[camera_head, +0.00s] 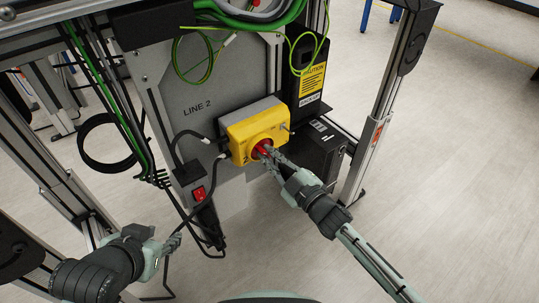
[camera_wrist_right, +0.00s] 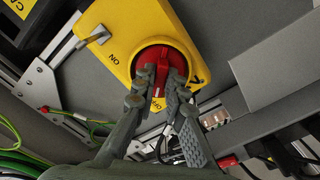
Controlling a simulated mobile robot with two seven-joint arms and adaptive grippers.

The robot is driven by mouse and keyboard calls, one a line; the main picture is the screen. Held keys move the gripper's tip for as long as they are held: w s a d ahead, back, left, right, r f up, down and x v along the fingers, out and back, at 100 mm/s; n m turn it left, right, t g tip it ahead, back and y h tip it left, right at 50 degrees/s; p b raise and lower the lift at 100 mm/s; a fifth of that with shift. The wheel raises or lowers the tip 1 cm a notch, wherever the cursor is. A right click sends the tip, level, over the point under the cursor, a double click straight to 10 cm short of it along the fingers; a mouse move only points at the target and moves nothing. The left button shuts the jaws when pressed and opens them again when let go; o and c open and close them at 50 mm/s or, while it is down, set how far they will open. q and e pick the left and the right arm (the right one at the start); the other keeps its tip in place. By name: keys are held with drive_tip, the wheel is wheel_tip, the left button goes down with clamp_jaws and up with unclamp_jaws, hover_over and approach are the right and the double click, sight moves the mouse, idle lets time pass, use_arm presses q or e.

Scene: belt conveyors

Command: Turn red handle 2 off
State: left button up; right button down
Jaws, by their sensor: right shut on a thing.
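A yellow switch box (camera_head: 243,131) is mounted on the grey panel below the text LINE 2. Its red rotary handle (camera_head: 261,149) also shows in the right wrist view (camera_wrist_right: 152,56), with an ON mark on the yellow face to its left. My right gripper (camera_head: 266,153) is at the handle. In the right wrist view its two fingers (camera_wrist_right: 155,80) are on either side of the handle's grip, shut on it. The fingers hide part of the handle. My left gripper (camera_head: 175,240) is at the lower left, away from the switch box; its finger gap is too small to judge.
A small red rocker switch (camera_head: 198,193) sits on a black box left of and below the yellow box. Black cables run into the yellow box's left side. A metal frame post (camera_head: 377,120) stands to the right. Green cables (camera_head: 95,75) hang at the left. Floor at the right is clear.

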drive_tip(key=shift+n, duration=0.5)
drive_tip(key=c, duration=1.6)
unclamp_jaws()
drive_tip(key=shift+s+d, duration=0.15)
drive_tip(key=shift+s, duration=0.05)
drive_tip(key=v, duration=1.1)
drive_tip(key=shift+s+d, duration=0.15)
drive_tip(key=shift+s, duration=0.1)
drive_tip(key=shift+w+d, duration=0.1)
